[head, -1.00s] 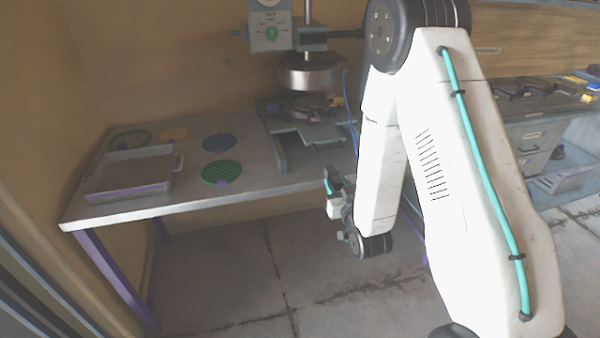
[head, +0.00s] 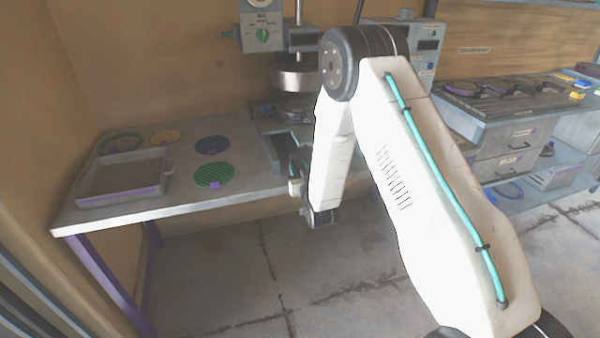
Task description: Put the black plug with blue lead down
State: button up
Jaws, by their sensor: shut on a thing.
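I cannot make out the black plug or its blue lead in the head view now. My arm stands in front of the right part of the press table (head: 130,209).
On the table's left are a grey tray (head: 80,196) and green (head: 214,173), blue (head: 212,145) and orange (head: 166,137) discs. A control box (head: 428,45) stands behind my arm. A bench with drawers (head: 508,140) is at right. The floor in front is clear.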

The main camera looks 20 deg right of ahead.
jog(key=shift+f, duration=0.55)
jog(key=shift+f, duration=0.15)
jog(key=o, duration=1)
